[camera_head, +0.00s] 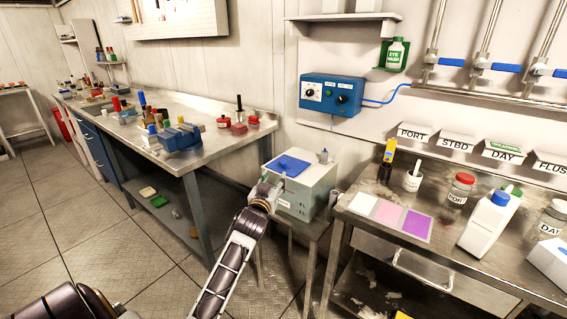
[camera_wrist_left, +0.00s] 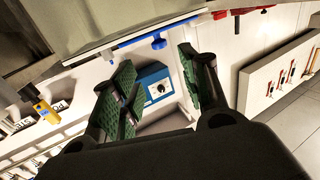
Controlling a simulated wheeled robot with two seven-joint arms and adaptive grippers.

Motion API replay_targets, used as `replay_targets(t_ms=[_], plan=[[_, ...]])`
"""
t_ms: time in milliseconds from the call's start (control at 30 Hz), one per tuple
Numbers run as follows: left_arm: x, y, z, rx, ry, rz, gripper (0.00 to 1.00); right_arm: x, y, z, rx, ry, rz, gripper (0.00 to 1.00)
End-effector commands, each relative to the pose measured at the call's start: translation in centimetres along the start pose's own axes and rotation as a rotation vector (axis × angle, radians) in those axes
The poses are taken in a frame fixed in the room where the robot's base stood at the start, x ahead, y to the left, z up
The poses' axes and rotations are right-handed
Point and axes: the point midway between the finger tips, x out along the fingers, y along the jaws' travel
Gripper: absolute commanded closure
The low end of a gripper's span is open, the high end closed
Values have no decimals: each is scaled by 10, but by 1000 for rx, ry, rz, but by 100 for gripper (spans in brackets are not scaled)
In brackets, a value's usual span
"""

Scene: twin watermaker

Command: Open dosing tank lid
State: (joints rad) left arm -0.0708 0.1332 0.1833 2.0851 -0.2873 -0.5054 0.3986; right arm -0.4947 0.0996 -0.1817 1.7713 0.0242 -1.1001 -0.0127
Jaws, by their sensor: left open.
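The dosing tank looks to be the pale grey-green box (camera_head: 305,190) on a small stand between the two benches. Its blue lid (camera_head: 287,166) lies flat on top and looks shut. My left gripper (camera_head: 268,186) is at the tank's front left edge, close to the lid; I cannot tell whether it touches. In the left wrist view its green-padded fingers (camera_wrist_left: 160,88) are spread with nothing between them. There the tank body (camera_wrist_left: 110,20) fills the upper left, with a blue piece (camera_wrist_left: 158,43), perhaps the lid's edge, just beyond the fingertips. My right gripper is not in view.
A blue control box (camera_head: 333,95) hangs on the wall above the tank. The right bench (camera_head: 375,255) holds bottles, jars and a coloured mat (camera_head: 390,216). Floor is clear in front left.

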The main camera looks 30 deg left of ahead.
Motion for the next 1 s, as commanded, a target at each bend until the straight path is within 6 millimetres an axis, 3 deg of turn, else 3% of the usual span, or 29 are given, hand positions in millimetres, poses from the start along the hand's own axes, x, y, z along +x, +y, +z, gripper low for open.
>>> replay_targets(t_ms=[367,1000], plan=[[8,0,0,0,1,0,55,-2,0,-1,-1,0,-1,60],[59,0,0,1,0,0,55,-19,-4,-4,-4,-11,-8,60]])
